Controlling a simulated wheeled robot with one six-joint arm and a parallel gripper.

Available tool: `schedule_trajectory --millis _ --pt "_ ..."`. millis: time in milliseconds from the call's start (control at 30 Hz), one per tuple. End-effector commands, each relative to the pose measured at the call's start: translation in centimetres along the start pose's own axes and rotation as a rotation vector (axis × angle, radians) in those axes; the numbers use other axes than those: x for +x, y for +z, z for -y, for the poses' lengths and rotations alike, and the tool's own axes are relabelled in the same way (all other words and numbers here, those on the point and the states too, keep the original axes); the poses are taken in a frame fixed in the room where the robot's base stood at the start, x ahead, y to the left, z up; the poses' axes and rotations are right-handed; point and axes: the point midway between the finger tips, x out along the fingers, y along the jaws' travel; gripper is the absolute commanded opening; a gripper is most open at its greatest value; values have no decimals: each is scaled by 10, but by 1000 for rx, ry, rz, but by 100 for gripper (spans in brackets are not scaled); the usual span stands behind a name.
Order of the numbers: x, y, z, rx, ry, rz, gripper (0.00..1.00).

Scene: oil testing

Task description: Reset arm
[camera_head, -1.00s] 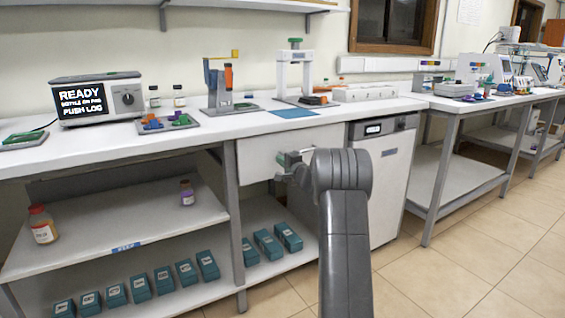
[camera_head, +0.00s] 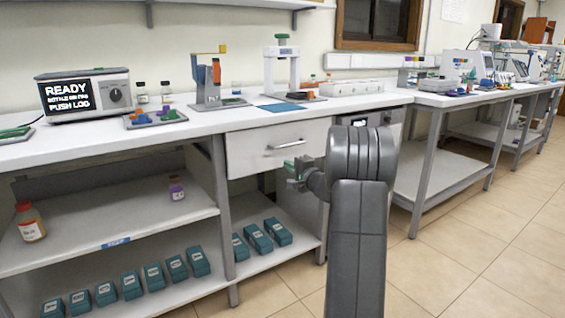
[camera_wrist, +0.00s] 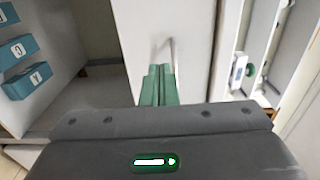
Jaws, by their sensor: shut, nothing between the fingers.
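My gripper (camera_head: 294,173) is shut and empty in front of the bench in the head view, at the left end of my grey arm. It hangs just below the handle of a white drawer (camera_head: 250,155), and the drawer looks closed. In the wrist view the green fingers of my gripper (camera_wrist: 158,72) are together and point at the drawer front (camera_wrist: 135,50). The metal handle (camera_wrist: 166,50) lies just beyond the fingertips there. I cannot tell whether they touch it.
The white bench (camera_head: 190,128) carries a box with a READY screen (camera_head: 85,93), small bottles and test stands. The shelves below hold several teal boxes (camera_head: 153,276) and a red-capped bottle (camera_head: 30,222). The tiled floor (camera_head: 455,265) at the right is clear.

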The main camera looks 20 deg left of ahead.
Motion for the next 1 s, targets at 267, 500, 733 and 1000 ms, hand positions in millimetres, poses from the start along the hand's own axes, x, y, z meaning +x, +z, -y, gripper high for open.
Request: schedule_trajectory --millis 267,500,733,1000 --pt "-10 0 -1 1 1 0 0" --pt "-8 0 -1 0 1 0 0" --pt "17 1 -2 0 1 2 0" --pt "66 1 -2 0 0 3 0"
